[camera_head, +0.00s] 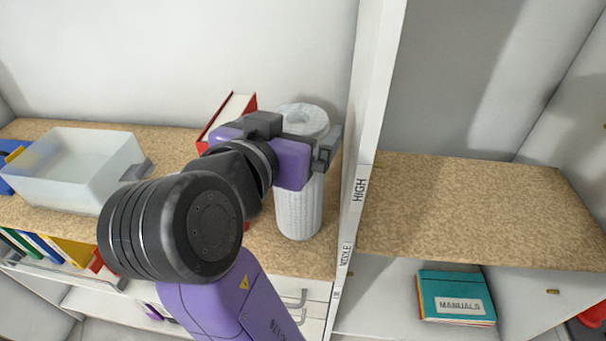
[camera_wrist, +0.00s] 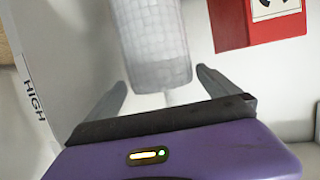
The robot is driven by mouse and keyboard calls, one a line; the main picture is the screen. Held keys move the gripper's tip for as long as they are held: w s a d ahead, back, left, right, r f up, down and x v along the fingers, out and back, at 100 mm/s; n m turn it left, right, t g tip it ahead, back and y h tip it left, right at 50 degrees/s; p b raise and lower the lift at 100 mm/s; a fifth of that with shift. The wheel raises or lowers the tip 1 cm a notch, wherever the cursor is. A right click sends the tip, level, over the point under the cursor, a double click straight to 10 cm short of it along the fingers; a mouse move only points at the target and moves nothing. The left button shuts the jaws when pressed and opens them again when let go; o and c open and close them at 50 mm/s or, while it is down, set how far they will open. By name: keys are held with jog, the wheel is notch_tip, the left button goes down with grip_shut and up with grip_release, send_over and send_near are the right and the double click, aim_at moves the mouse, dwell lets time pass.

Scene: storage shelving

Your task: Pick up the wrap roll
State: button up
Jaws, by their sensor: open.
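The wrap roll (camera_head: 299,208) is a white, textured cylinder with a hole in its top. It stands upright on the tan shelf, left of the white upright panel. My gripper (camera_head: 297,138) is at its upper part and hides some of it. In the wrist view the roll (camera_wrist: 155,42) shows between the two grey fingers of my gripper (camera_wrist: 162,80). The fingers are open, one to each side, with visible gaps. I cannot tell how deep the roll sits between them.
A red binder (camera_head: 217,122) stands just behind and left of the roll. The white panel (camera_head: 372,100) labelled HIGH rises close on the right. A translucent bin (camera_head: 75,170) sits at left. The right shelf (camera_head: 480,215) is bare; teal manuals (camera_head: 456,297) lie below it.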

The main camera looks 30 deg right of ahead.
jog(key=shift+p+x, duration=0.55)
jog(key=shift+x, duration=2.25)
jog(key=shift+r, duration=0.1)
jog(key=c, duration=1.8)
